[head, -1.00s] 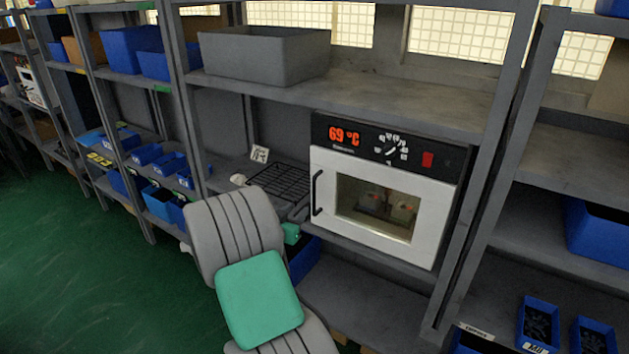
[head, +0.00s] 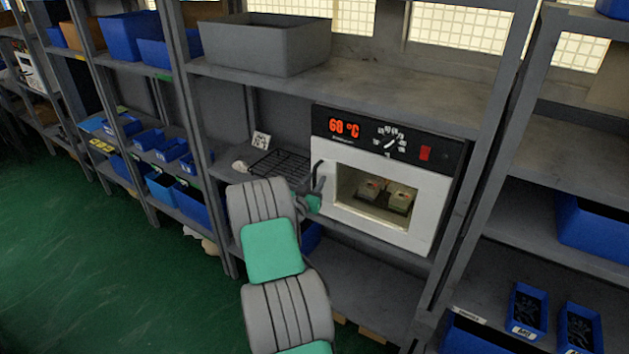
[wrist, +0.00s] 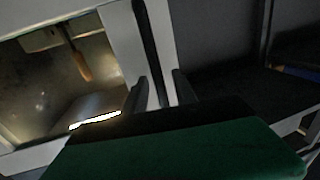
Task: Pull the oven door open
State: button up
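The white oven (head: 385,180) stands on the middle shelf and has a black top panel with a red display. Its windowed door (head: 427,225) looks shut in the head view, with valve blocks (head: 385,192) visible inside. The black vertical door handle (head: 316,175) is at the door's left edge, partly hidden by my gripper. My gripper (head: 322,190) is at this handle. In the wrist view the handle (wrist: 152,40) runs down between the two fingers of my gripper (wrist: 162,92). The fingers are apart, with a gap showing on the right side of the handle.
A grey bin (head: 265,45) stands on the shelf above. A shelf upright (head: 480,160) is close to the oven's right. The green floor (head: 90,250) at left is clear.

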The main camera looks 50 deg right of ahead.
grip_shut()
dwell(1.2)
